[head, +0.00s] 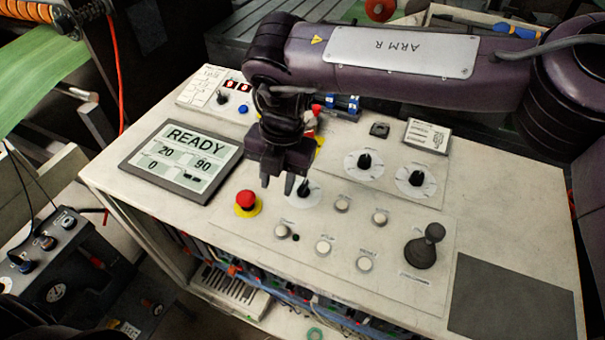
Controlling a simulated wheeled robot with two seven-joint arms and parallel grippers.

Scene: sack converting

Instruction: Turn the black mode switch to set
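My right gripper (278,184) hangs above the sloped console, fingers pointing down and apart, with nothing seen between them. Just right of its fingertips is a black rotary knob (304,187) on a white round dial, partly hidden by the gripper. Whether they touch cannot be told. Two similar black knobs on white dials, an upper one (364,161) and a right one (416,178), stand farther right. Their labels are too small to read, so I cannot tell which one is the mode switch. My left gripper is not in view.
A red mushroom button (246,200) on a yellow base stands left of the gripper. A display (182,160) reads READY. Several pale push buttons and a black joystick (426,246) lie in front and right. A dark pad (512,300) covers the right corner.

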